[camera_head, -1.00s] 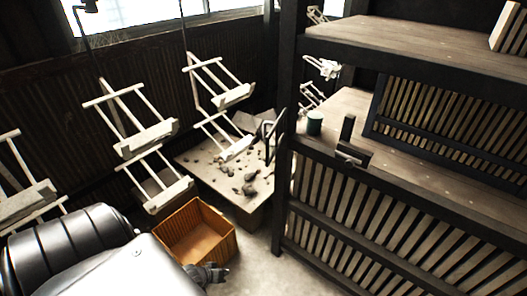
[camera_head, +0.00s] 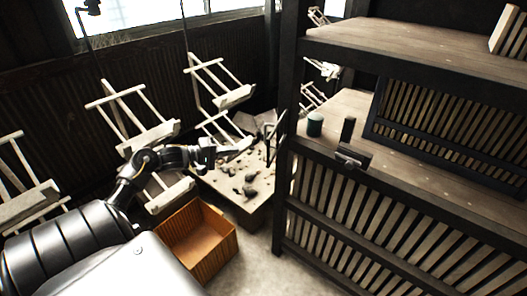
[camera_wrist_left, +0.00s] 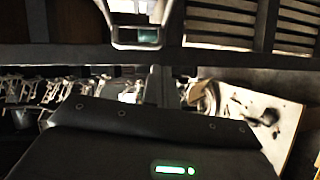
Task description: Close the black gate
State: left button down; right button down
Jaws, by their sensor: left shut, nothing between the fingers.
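A black-framed panel with pale slats (camera_head: 450,130) stands at the right on the middle shelf; I take it for the black gate, but cannot be sure. A dark latch-like bracket (camera_head: 352,158) sits on the shelf's front edge. A thin dark bent bar (camera_head: 277,128) shows beside the shelf post. My left gripper (camera_head: 242,147) is shut and empty, reaching right in front of the hangers, left of the shelf post and apart from the panel. In the left wrist view, my dark wrist housing with a green light fills the bottom. My right gripper is not in view.
White hanger frames (camera_head: 149,137) hang along the left wall. An orange-brown crate (camera_head: 210,262) stands on the floor below my left arm. A low box with dark lumps (camera_head: 262,183) lies behind it.

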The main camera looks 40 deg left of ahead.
pick_arm(q)
jog(key=s+d+p+x, duration=0.1)
jog(key=d+p+x, duration=0.1)
jog(key=x, duration=0.9)
jog(key=shift+d+f+p, duration=0.2)
jog(key=shift+d+p, duration=0.05)
jog(key=shift+p, duration=0.3)
jog(key=shift+w+d, duration=0.15)
